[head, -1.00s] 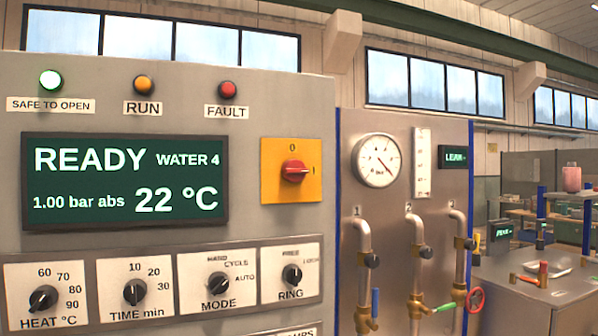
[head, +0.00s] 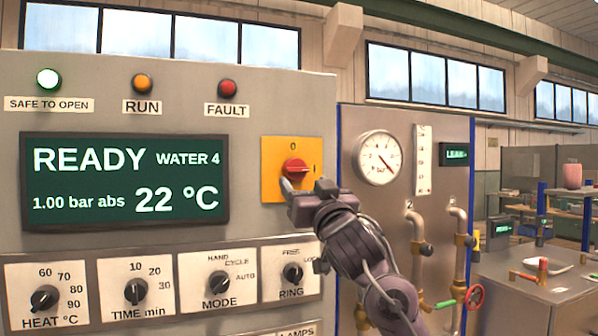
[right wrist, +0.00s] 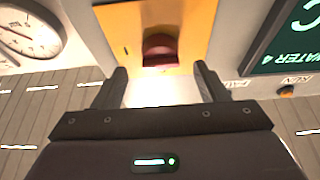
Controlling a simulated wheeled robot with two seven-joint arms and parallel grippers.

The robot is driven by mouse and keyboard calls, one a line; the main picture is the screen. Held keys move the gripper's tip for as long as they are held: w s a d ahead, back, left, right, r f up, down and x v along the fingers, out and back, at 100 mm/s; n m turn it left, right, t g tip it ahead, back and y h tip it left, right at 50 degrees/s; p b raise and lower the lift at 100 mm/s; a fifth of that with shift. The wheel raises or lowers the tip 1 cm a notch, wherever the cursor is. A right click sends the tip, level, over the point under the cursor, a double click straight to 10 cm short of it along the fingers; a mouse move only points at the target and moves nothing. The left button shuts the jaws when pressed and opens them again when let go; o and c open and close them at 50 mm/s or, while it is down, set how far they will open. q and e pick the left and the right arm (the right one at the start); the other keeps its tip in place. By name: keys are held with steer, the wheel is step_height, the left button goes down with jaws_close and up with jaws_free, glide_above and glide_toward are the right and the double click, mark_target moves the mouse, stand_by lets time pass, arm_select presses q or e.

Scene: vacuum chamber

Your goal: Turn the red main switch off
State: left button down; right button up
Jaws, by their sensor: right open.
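The red main switch (head: 295,168) sits on a yellow plate (head: 271,156) on the grey panel, to the right of the display. Its handle lies roughly level, toward the I mark at the plate's right; the 0 mark is at the top. My right gripper (head: 298,184) is just in front of the plate's lower part. In the right wrist view the red switch (right wrist: 160,50) shows ahead, between and beyond the two open fingers (right wrist: 160,82). The fingers are apart and nothing is between them. My left gripper is not in view.
A green display (head: 125,180) reads READY, 22 °C. The SAFE TO OPEN lamp (head: 48,79) is lit. Below are knobs for HEAT, TIME, MODE and RING (head: 292,272). At right stand a round gauge (head: 379,157) and pipes with valves (head: 457,255).

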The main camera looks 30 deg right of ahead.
mark_target(297, 173)
steer(key=p+x, duration=0.2)
steer(key=x, duration=0.3)
steer(key=c, duration=1)
